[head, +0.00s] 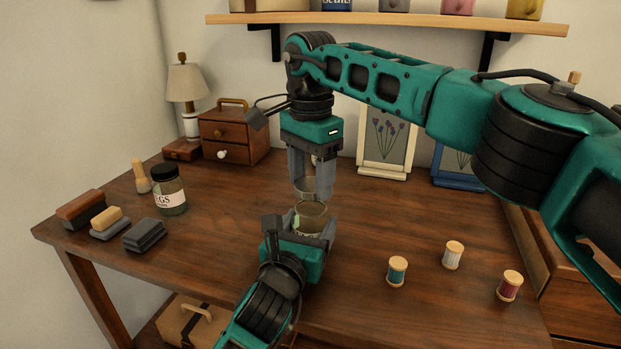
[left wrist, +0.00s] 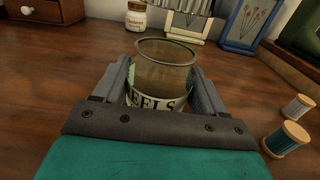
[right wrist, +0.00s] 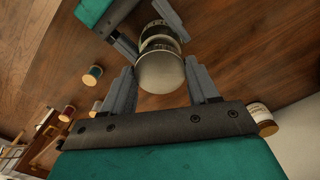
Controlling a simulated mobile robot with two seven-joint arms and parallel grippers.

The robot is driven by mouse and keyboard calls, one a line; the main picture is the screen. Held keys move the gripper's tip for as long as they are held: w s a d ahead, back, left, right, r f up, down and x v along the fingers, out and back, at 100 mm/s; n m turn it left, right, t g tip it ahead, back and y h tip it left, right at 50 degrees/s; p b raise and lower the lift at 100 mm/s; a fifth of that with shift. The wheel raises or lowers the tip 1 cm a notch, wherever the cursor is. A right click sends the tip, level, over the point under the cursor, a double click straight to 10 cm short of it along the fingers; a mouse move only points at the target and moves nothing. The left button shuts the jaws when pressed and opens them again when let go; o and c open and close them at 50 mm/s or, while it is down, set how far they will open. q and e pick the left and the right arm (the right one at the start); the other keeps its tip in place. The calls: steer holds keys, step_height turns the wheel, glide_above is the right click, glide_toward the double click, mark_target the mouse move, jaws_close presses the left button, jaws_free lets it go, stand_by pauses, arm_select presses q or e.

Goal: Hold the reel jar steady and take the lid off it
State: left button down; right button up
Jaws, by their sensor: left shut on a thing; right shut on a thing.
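The reel jar (head: 311,220), a clear glass jar with a label ending "EELS", stands upright on the table. My left gripper (head: 299,228) is shut around it from the near side; its mouth shows open in the left wrist view (left wrist: 165,70). My right gripper (head: 312,190) points down above the jar and is shut on the lid (right wrist: 160,73), a pale round disc between its fingers. The lid appears apart from the jar, raised over its mouth. In the head view the fingers partly hide the lid.
Several thread spools (head: 453,255) stand right. A lamp (head: 187,90), small drawer chest (head: 236,133) and picture frames (head: 387,140) are at the back.

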mark_target(311, 184)
step_height(311, 184, up, 4)
steer(key=shift+f, duration=0.2)
arm_select(q)
jaws_free()
